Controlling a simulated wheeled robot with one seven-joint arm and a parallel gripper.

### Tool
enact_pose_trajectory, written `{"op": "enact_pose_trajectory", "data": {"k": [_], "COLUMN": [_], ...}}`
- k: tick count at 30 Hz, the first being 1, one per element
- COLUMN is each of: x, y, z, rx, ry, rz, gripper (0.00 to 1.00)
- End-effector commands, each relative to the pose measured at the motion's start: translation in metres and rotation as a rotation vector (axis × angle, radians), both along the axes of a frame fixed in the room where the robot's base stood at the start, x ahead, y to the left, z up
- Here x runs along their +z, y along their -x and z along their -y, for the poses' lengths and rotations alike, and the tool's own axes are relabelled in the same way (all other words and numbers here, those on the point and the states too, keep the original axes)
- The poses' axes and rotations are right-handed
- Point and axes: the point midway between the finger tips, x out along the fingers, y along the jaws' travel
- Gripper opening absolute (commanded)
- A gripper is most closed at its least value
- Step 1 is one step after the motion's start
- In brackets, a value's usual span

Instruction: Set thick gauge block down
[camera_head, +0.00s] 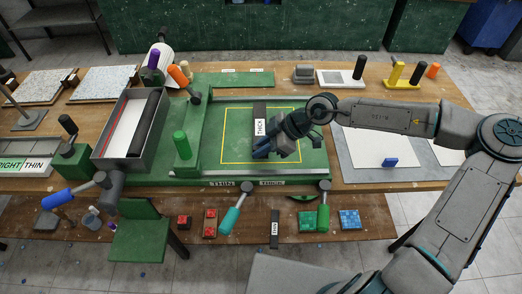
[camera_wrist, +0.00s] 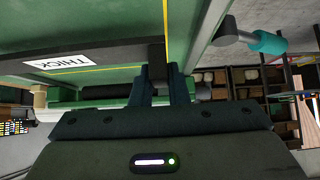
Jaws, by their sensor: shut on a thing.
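The thick gauge block (camera_head: 259,110) is a long dark bar with a white THICK label. It lies over the green bed (camera_head: 211,150), inside the yellow outline, its length running away from me. My gripper (camera_head: 262,152) is shut on its near end. In the wrist view the block (camera_wrist: 112,53) shows its label, and the fingertips (camera_wrist: 158,75) close around its end. I cannot tell whether the block touches the bed or hangs just above it. The bed's front edge carries THIN and THICK labels (camera_head: 272,183).
A dark block labelled THIN (camera_head: 275,229) lies on the lower front shelf, among red and blue tile pieces. A white sheet with a blue piece (camera_head: 389,162) lies right.

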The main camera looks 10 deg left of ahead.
Motion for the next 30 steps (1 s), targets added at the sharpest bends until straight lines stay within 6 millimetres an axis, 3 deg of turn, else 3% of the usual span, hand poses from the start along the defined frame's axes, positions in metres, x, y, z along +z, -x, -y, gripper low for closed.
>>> {"op": "enact_pose_trajectory", "data": {"k": [5, 15, 16, 18, 30], "x": [-0.015, -0.016, -0.018, -0.018, -0.011], "y": [0.000, -0.001, 0.000, 0.000, -0.002], "z": [-0.001, 0.000, 0.000, 0.000, 0.005], "rx": [-0.001, 0.000, -0.001, -0.001, -0.004], "ry": [-0.003, -0.002, 0.000, 0.000, -0.001], "rz": [0.001, 0.003, 0.001, 0.001, 0.002], "gripper": [0.00, 0.00, 0.23, 0.36, 0.36]}}
